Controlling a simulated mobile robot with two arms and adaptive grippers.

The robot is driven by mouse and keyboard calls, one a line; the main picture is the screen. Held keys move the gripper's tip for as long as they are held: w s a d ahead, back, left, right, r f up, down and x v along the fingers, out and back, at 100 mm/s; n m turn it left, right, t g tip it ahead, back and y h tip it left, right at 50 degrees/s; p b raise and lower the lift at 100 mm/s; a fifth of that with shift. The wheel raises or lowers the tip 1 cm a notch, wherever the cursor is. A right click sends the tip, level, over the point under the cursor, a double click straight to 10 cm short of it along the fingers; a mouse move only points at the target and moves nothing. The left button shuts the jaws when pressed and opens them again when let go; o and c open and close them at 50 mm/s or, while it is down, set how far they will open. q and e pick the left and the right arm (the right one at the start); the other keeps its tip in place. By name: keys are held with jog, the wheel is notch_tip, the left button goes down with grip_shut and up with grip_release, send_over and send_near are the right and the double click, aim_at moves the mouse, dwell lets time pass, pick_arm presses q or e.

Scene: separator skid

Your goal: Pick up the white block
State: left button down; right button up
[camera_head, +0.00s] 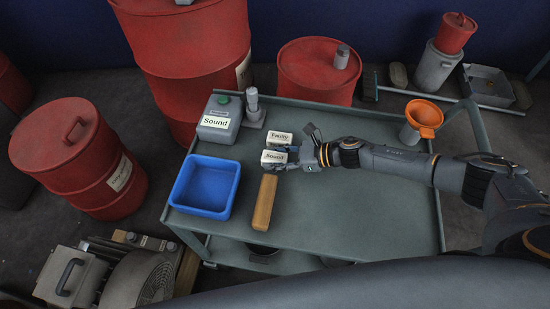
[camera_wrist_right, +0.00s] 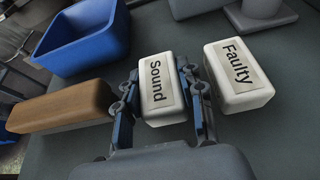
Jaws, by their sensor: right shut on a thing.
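Two white blocks are on the grey-green cart top (camera_head: 340,220). The block labelled "Sound" (camera_head: 272,157) is between the fingers of my right gripper (camera_head: 284,158). In the right wrist view the blue-padded fingers are shut on the two sides of this "Sound" block (camera_wrist_right: 160,95). I cannot tell whether it is lifted off the surface. The other white block, labelled "Faulty" (camera_head: 279,138), lies just behind it; in the right wrist view that "Faulty" block (camera_wrist_right: 237,80) is to the right, outside the fingers. My left gripper is not in view.
A blue open bin (camera_head: 205,187) sits on the left of the cart, with a wooden bar (camera_head: 265,203) beside it. A grey container labelled "Sound" (camera_head: 218,118) stands at the back left. An orange funnel (camera_head: 424,116) is at the back right. The cart's front right is clear.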

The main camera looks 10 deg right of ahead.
notch_tip(320, 180, up, 3)
jog(key=shift+f, duration=0.15)
jog(key=s+a+r+p, duration=0.4)
jog(key=s+a+r, duration=0.3)
jog(key=s, duration=0.5)
jog(key=shift+r, duration=1.4)
jog(key=w+d+r+m+t+h, duration=0.5)
jog(key=w+r+m+t, duration=0.15)
jog(key=r, duration=0.45)
jog(key=d+r+m+t+h, duration=0.1)
jog(key=d+r+m+h, duration=0.3)
jog(key=d+m+h, duration=0.3)
jog(key=d, duration=0.3)
jog(key=shift+s+d+t, duration=0.25)
jog(key=shift+s+t, duration=0.1)
jog(key=shift+s, duration=0.05)
jog(key=shift+d, duration=0.3)
